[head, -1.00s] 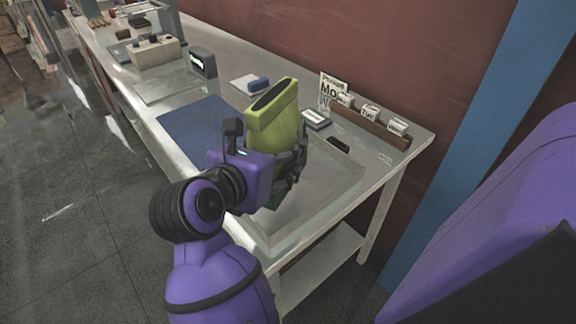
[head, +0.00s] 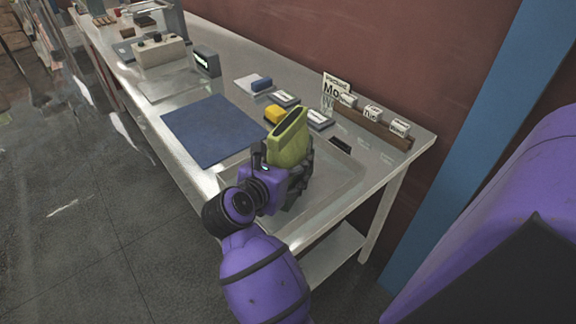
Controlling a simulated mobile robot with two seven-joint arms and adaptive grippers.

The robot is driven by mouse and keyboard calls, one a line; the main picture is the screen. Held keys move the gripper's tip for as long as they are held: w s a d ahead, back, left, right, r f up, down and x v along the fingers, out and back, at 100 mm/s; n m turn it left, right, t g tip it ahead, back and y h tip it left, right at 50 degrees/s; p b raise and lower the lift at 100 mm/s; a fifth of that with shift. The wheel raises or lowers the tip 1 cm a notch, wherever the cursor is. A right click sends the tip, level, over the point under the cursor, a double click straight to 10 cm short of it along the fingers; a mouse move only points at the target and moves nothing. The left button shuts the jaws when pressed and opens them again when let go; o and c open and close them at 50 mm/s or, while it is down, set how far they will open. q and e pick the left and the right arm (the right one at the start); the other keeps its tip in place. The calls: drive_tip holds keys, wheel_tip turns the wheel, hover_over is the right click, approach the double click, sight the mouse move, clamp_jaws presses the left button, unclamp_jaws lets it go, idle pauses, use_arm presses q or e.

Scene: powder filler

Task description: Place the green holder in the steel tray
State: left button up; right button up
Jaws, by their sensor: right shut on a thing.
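The green holder (head: 289,139) is a yellow-green, upright piece with a dark slot along its top. My right gripper (head: 297,172) is shut on it, around its lower part. The gripper and holder are over the steel tray (head: 342,187), a shallow rimmed tray at the near right end of the table. The gripper and my arm hide part of the tray and the holder's bottom, so I cannot tell whether it touches the tray floor. My left gripper is not in view.
A blue mat (head: 208,130) lies left of the tray. A rack with lettered cubes (head: 372,124) stands along the wall side. Instruments (head: 160,50) stand at the far end.

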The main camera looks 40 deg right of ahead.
drive_tip(key=shift+f, duration=0.2)
drive_tip(key=o, duration=1.2)
drive_tip(key=shift+r, duration=0.1)
drive_tip(key=shift+r, duration=0.3)
drive_tip(key=shift+b+v, duration=0.9)
drive_tip(key=shift+v, duration=5.1)
drive_tip(key=shift+f, duration=0.15)
